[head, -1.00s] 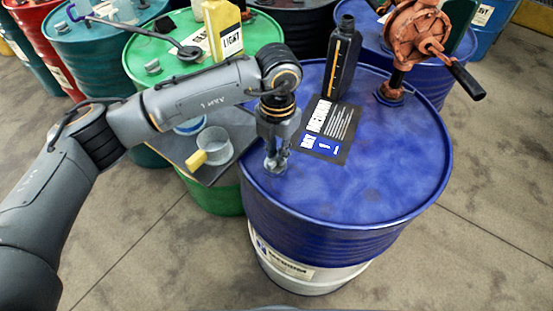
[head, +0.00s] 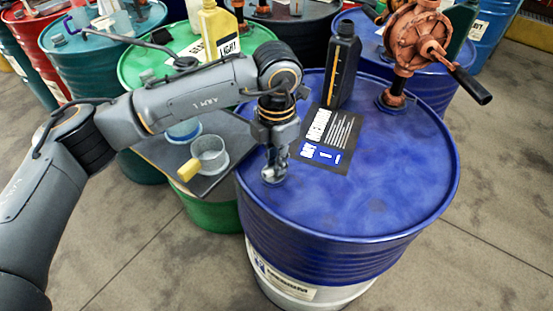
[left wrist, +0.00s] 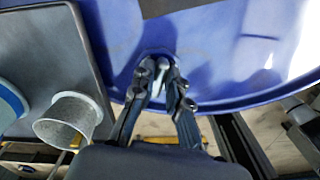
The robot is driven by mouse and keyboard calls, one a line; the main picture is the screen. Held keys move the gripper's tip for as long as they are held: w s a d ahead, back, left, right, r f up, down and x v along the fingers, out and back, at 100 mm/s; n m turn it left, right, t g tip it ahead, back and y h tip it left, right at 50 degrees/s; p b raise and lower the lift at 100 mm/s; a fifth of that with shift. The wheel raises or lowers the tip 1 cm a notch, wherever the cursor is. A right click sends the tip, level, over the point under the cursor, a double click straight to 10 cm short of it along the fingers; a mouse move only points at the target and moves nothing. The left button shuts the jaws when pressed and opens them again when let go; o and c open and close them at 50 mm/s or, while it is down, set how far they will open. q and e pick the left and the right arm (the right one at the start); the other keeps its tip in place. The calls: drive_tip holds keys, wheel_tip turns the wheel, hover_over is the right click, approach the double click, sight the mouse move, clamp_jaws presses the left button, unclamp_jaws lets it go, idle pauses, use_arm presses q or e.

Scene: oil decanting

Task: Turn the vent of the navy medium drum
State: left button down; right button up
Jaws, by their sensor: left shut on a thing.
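The navy medium drum (head: 390,185) stands at the centre right in the head view, with a rust-coloured hand pump (head: 402,45) mounted on its top. My left gripper (head: 273,172) points down at the drum's left edge, at the vent. In the left wrist view its two fingers (left wrist: 161,82) are closed around the grey vent (left wrist: 161,68) near the rim of the blue drum top (left wrist: 225,55). The fingers hide most of the vent. My right gripper is in neither view.
A black bottle (head: 343,62) and a dark label card (head: 328,138) are on the drum top. A grey tray (head: 160,150) left of the drum holds a metal cup (head: 210,155). A yellow jug (head: 218,28) stands on the green drum (head: 135,70) behind.

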use_arm(q)
drive_tip(key=c, duration=1.3)
unclamp_jaws()
wheel_tip(320, 180, up, 12)
drive_tip(key=shift+r, duration=0.1)
drive_tip(key=shift+s, duration=0.1)
